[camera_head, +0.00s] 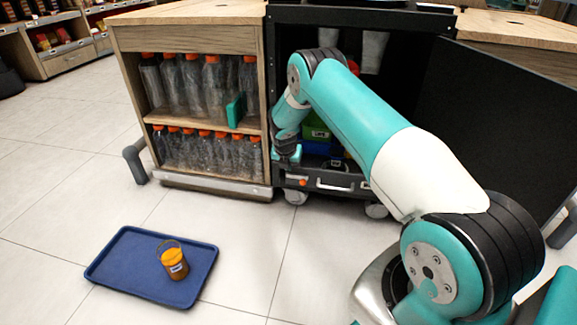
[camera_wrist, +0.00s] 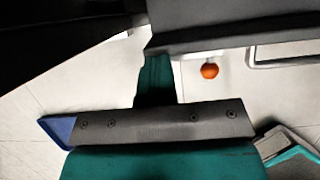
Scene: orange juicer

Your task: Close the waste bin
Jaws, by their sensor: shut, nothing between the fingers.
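The waste bin appears to be the dark drawer-like unit (camera_head: 350,189) low in the black cabinet, with a light handle across its front. I cannot tell how far it stands out. A round orange thing (camera_head: 303,182) is at its front left; it also shows in the wrist view (camera_wrist: 209,71), beside a dark panel edge and a light handle bar (camera_wrist: 285,63). My gripper (camera_head: 287,153) is shut and empty at the left side of the cabinet opening, above the unit's left end. Its teal finger (camera_wrist: 155,80) points towards the dark panel in the wrist view.
The black cabinet door (camera_head: 470,120) stands open on the right. A wooden shelf (camera_head: 185,123) with several orange-capped bottles stands close on the left. A blue tray (camera_head: 125,262) with an orange container (camera_head: 175,265) lies on the floor. The floor around it is clear.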

